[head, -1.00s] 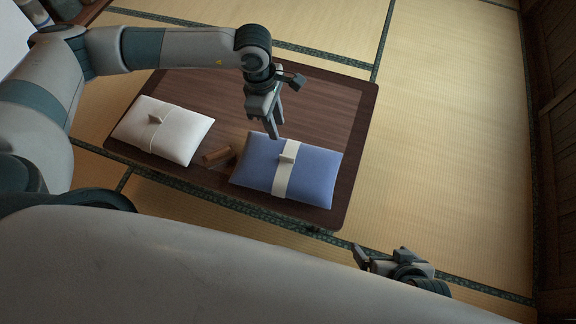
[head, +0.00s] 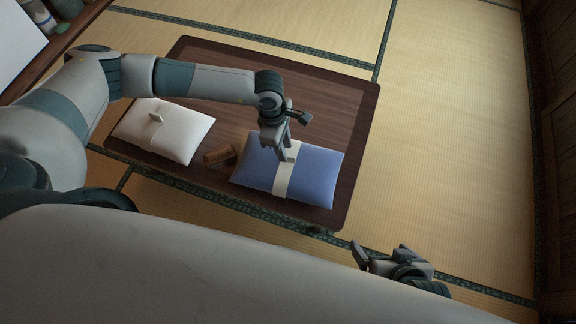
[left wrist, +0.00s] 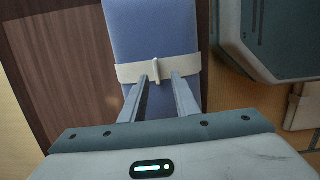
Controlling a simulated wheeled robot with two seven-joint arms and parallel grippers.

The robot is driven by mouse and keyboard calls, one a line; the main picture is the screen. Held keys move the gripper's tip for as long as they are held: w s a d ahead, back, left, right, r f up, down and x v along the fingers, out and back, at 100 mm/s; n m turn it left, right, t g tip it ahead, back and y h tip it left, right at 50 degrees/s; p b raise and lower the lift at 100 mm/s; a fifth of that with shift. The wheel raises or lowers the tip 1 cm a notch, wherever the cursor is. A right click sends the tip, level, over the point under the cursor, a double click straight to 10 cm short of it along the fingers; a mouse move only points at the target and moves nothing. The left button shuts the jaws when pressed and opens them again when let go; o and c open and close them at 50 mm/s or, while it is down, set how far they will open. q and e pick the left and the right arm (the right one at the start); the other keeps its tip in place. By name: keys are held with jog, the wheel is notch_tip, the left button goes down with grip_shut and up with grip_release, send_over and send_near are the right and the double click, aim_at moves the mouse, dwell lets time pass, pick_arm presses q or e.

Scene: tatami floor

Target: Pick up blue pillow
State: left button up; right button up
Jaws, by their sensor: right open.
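The blue pillow (head: 316,178) lies on the low wooden table (head: 335,120), with a cream band (head: 284,178) across its middle. The band carries a small upright tab, which shows in the left wrist view (left wrist: 155,72). My left gripper (head: 283,154) is over the band at the tab. In the left wrist view its two fingers (left wrist: 160,85) are apart, one on each side of the tab, with gaps visible. I cannot tell whether the fingertips touch the pillow. My right gripper (head: 380,254) is open and empty, low at the front right, away from the table.
A white pillow (head: 163,131) with its own tab lies on the table's left part. A small brown wooden object (head: 219,156) sits between the pillows. Tatami floor (head: 450,130) is clear to the right. A shelf with items (head: 62,28) stands at the upper left.

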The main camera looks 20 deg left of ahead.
aim_at(288, 164)
pick_arm(q)
jog(key=shift+f, duration=0.15)
jog(key=shift+w+d+f, duration=0.15)
jog(key=shift+f, duration=1.15)
jog(key=shift+w+d+f, duration=0.15)
jog(key=shift+f, duration=1.1)
grip_shut()
jog(key=shift+w+r, duration=0.1)
